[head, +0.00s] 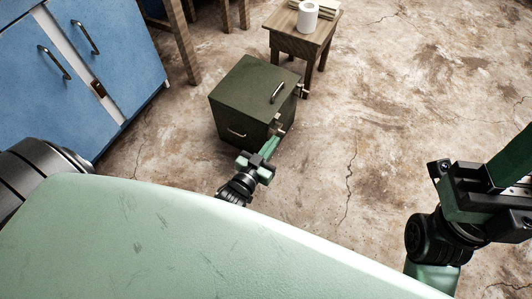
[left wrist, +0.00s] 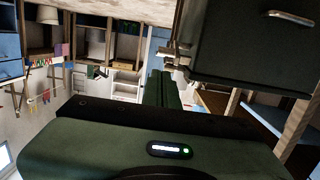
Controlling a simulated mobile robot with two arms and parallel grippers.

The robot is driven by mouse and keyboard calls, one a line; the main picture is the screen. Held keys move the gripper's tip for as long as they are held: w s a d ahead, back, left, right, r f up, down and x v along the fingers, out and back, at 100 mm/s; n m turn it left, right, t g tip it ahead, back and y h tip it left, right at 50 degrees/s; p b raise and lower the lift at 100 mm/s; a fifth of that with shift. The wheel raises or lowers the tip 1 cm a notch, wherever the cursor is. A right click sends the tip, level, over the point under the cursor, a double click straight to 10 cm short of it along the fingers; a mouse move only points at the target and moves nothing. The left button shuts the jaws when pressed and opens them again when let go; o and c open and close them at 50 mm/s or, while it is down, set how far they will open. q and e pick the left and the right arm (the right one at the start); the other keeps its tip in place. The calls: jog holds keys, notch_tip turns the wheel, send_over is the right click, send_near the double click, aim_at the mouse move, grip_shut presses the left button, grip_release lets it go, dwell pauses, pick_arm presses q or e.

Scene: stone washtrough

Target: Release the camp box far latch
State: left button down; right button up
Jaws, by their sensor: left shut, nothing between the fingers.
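The camp box (head: 232,108), a dark green box with a metal handle on its lid and another on its front, stands on the floor. On its right side are two small latches, a near one (head: 282,131) and a far one (head: 303,90). Whether they are fastened is too small to tell. My left gripper (head: 270,147) is shut and empty, just in front of the near latch. In the left wrist view the box (left wrist: 238,55) is at upper right, and latch parts (left wrist: 172,55) show beyond the fingertips (left wrist: 160,75). My right gripper (head: 512,160) is at the right edge, far from the box.
A wooden stool (head: 300,42) with a white roll (head: 307,16) on top stands close behind the box. Blue cabinets (head: 100,45) are at left. The pale green surface (head: 170,235) fills the lower foreground. The cracked floor (head: 390,110) right of the box is clear.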

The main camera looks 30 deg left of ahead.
pick_arm(q)
jog(key=shift+s+a+f, duration=0.1)
jog(key=shift+s+f, duration=0.25)
jog(key=shift+s, duration=0.3)
jog(key=shift+s+f, duration=0.4)
jog(key=shift+s, duration=0.25)
jog(key=shift+s+a+f, duration=0.1)
jog(key=shift+s+f, duration=0.25)
jog(key=shift+s, duration=0.3)
